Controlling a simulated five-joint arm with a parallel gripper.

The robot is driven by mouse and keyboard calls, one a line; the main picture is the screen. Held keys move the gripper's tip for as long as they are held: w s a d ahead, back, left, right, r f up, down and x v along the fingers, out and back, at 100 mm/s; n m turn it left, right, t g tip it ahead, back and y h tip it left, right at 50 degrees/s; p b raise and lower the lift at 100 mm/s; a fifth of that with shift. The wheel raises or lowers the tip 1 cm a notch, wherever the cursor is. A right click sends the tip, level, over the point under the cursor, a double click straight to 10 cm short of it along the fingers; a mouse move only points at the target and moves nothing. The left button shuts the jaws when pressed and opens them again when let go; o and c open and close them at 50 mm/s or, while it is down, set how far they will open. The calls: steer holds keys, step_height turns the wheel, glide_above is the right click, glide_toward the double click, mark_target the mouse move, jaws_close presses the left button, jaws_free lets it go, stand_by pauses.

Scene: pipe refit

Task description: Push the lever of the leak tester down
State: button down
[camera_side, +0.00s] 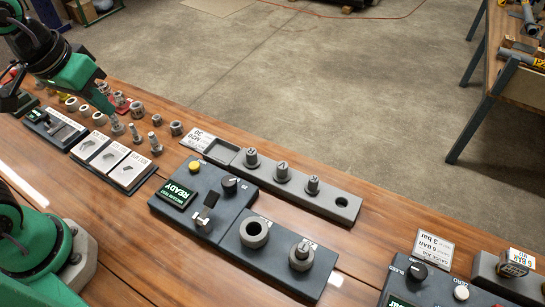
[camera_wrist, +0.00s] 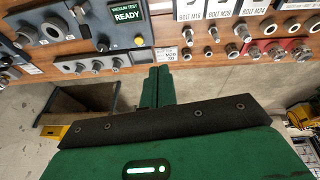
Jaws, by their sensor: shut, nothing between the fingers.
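The leak tester (camera_side: 215,222) is a dark grey box on the wooden bench in the middle of the side view, with a green READY display (camera_side: 178,194), a yellow button and a black knob. Its lever (camera_side: 210,199) has a black handle beside a small metal piece; its exact angle is hard to tell. The tester's READY display also shows at the top of the wrist view (camera_wrist: 127,36), where the lever cannot be made out clearly. My gripper (camera_side: 111,109) is shut and empty, to the left of the tester near the loose bolts. Its fingers show in the wrist view (camera_wrist: 157,72).
Bolts and nuts (camera_side: 135,133) stand between my gripper and the tester, with labelled bolt cards (camera_side: 103,156) at the left. A grey rail with several pegs (camera_side: 281,173) lies behind the tester. A block with ring fittings (camera_side: 255,232) adjoins it at the right.

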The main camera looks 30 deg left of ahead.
steer(key=d+f+n+g, duration=0.2)
steer(key=d+g, duration=0.2)
steer(key=d, duration=0.5)
steer(key=n+g+y, duration=0.2)
steer(key=y, duration=0.1)
glide_above(209, 204)
steer(key=s+a, duration=0.1)
steer(key=s, duration=0.2)
step_height(209, 204, down, 4)
steer(key=shift+s+d+f+n+g+y, duration=0.2)
steer(key=shift+s+d+n+g+y, duration=0.15)
steer(key=shift+s+d, duration=0.2)
steer(key=shift+w+f, duration=0.7)
steer(key=shift+f, duration=0.6)
steer(key=shift+w+f, duration=0.7)
steer(key=shift+f, duration=0.6)
steer(key=shift+w+f, duration=0.7)
steer(key=shift+f, duration=0.6)
